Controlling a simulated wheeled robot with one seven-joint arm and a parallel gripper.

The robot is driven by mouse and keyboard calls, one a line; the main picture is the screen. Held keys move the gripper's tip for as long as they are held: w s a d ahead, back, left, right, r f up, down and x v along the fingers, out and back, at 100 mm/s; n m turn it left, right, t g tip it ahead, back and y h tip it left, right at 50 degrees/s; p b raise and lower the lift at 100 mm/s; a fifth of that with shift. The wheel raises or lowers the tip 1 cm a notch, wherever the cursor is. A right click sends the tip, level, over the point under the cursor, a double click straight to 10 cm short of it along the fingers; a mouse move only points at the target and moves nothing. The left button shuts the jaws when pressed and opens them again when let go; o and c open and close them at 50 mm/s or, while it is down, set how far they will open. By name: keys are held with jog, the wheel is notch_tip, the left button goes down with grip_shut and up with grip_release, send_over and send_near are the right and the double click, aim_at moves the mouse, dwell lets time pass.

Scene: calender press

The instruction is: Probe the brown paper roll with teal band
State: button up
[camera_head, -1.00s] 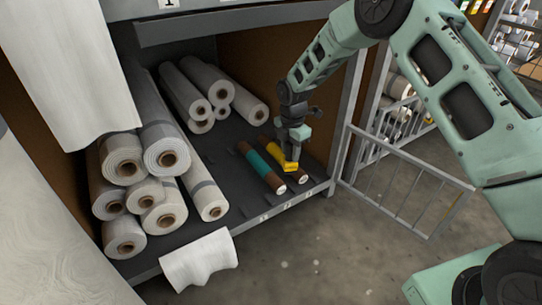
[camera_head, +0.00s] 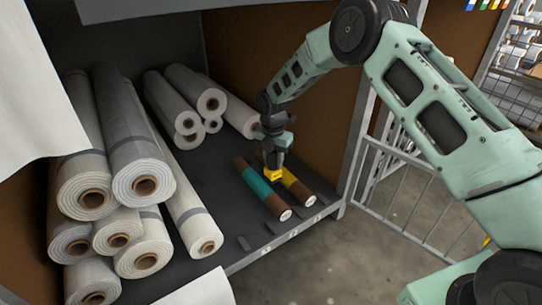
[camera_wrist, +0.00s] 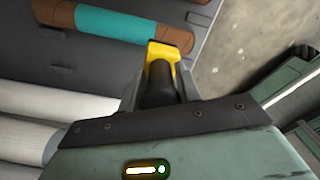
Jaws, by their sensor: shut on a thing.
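The brown paper roll with teal band (camera_head: 257,183) lies on the shelf floor, its pale end facing the front. It also shows across the top of the wrist view (camera_wrist: 115,24). My gripper (camera_head: 276,160) is shut on a tool with a dark body and yellow tip (camera_head: 274,175). The tool points down beside the teal-banded roll, and in the wrist view its yellow tip (camera_wrist: 162,52) overlaps the roll's brown right part. I cannot tell whether it touches. The gripper's fingers are mostly hidden by the tool and wrist plate.
A brown roll with yellow band (camera_head: 298,189) lies just right of the teal-banded one. White rolls (camera_head: 143,182) are stacked at the left, more (camera_head: 209,98) at the back. A shelf post (camera_head: 357,140) and metal railing (camera_head: 400,190) stand at the right.

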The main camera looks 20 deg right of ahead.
aim_at(273, 179)
jog(key=shift+f+b, duration=3.6)
jog(key=shift+f, duration=0.25)
jog(key=shift+f, duration=0.55)
jog(key=shift+s+f+p, duration=0.1)
jog(key=shift+p, duration=0.25)
notch_tip(273, 179, up, 7)
jog(key=p, duration=0.7)
dwell(1.2)
